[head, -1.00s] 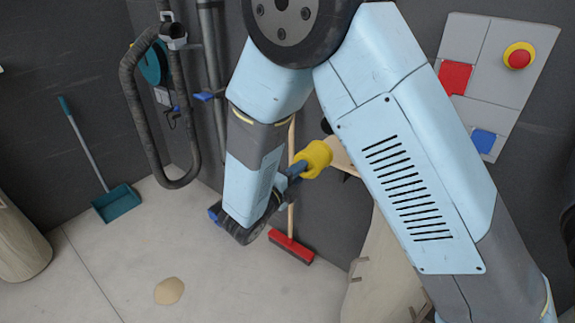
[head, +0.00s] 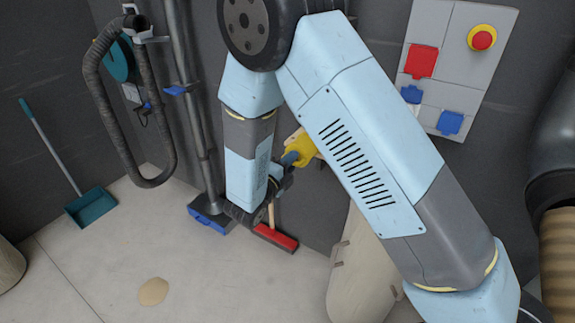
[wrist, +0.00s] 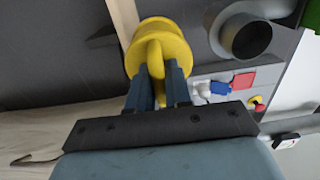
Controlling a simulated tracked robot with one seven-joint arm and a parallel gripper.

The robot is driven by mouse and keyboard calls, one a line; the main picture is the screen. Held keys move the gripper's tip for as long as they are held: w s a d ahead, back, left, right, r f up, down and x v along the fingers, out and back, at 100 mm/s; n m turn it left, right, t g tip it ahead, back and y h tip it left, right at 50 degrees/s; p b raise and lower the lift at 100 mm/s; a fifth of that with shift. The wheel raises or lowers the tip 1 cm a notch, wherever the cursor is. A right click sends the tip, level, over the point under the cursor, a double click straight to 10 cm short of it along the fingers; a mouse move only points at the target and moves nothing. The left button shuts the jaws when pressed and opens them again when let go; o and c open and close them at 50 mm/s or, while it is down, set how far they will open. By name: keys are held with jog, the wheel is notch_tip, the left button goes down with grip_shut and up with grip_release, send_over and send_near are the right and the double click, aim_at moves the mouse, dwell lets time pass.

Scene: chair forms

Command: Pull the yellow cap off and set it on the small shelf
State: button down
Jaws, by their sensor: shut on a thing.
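The yellow cap (head: 302,146) is in my gripper (head: 289,159), in front of the dark wall. In the wrist view the cap (wrist: 160,45) shows as a round yellow piece with a raised grip. My gripper's dark blue fingers (wrist: 159,82) are shut on that grip. My arm hides part of the cap and most of what lies behind it in the head view. A pale wooden strip (wrist: 125,20) passes behind the cap in the wrist view. I cannot tell whether it belongs to the small shelf. I cannot make out the small shelf clearly in either view.
A pale wooden form (head: 352,270) stands below my arm. A red broom (head: 276,237) and a blue floor nozzle (head: 212,218) are on the floor. A grey panel (head: 465,60) with sockets and a red button hangs at right. Open floor lies at left.

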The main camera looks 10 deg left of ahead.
jog(key=shift+f+x, duration=0.25)
jog(key=shift+x, duration=2.5)
jog(key=shift+f+x, duration=0.2)
jog(key=shift+x, duration=2.5)
jog(key=shift+f+x, duration=0.25)
jog(key=shift+x, duration=2.5)
jog(key=shift+f, duration=0.35)
jog(key=c, duration=0.8)
grip_release()
jog(key=shift+c, duration=0.2)
jog(key=shift+a, duration=0.1)
jog(key=shift+v, duration=5.95)
